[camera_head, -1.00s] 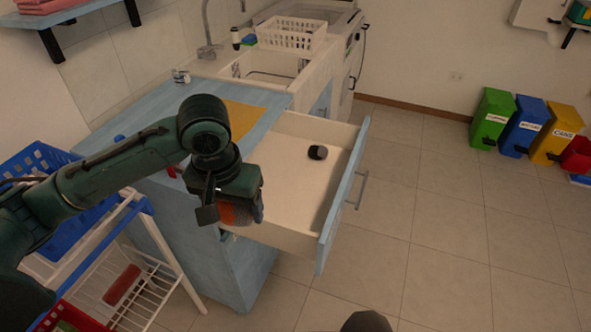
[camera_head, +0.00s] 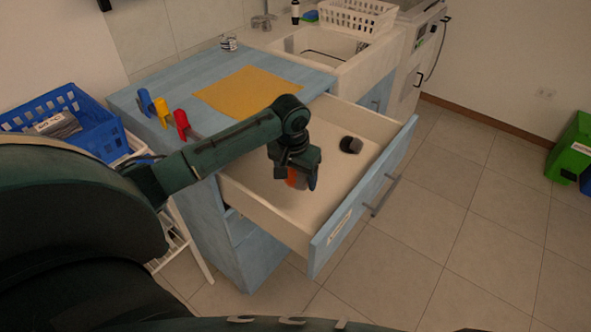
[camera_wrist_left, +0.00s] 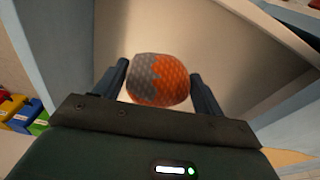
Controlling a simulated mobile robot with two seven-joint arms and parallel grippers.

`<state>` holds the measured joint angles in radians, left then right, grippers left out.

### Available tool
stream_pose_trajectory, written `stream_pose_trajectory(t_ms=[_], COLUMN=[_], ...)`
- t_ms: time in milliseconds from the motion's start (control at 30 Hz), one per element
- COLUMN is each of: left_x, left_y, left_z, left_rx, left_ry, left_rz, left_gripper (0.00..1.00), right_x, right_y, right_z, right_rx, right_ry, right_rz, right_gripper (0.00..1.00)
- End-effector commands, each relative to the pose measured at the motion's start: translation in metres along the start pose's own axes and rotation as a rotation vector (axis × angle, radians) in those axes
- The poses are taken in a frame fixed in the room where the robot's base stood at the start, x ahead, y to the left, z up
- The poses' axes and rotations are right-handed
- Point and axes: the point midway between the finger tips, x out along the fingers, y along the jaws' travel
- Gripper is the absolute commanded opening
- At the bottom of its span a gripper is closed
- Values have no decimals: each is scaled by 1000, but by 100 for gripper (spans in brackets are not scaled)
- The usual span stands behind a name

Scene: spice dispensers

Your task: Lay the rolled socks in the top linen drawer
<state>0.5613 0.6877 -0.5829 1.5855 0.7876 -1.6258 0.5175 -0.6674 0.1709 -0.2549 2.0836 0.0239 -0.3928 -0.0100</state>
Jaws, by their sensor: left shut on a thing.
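My left gripper (camera_head: 296,183) is over the near-left part of the open top drawer (camera_head: 345,228). It is shut on an orange and grey rolled sock bundle (camera_head: 294,178), which hangs between the fingers. In the left wrist view the bundle (camera_wrist_left: 160,80) sits between the two fingers (camera_wrist_left: 160,85), with the pale drawer floor beyond it. I cannot tell how high it is above the floor. A dark rolled sock bundle (camera_head: 351,145) lies in the drawer toward the back right. My right gripper is not in view.
The drawer's labelled front (camera_head: 340,227) faces the open tiled floor. A blue basket (camera_head: 60,125) stands at left. The drawer floor around the dark bundle is bare.

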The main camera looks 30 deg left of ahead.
Motion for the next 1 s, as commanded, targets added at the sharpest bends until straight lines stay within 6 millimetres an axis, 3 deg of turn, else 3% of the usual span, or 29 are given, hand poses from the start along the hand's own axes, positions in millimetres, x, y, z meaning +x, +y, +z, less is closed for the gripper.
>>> stream_pose_trajectory(t_ms=[300, 533, 700, 1000], left_x=[56, 75, 99, 102], left_y=[-3, -2, -3, -3], left_z=[7, 9, 12, 12], left_rx=[-1, 0, -1, 0], left_ry=[-2, -1, -1, 1], left_rz=[0, 1, 0, 1], left_gripper=[47, 47, 47, 47], right_x=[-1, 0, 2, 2], right_y=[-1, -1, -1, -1], right_z=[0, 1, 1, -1], right_rx=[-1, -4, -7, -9], right_ry=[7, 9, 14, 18], right_rz=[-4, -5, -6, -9], right_gripper=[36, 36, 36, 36])
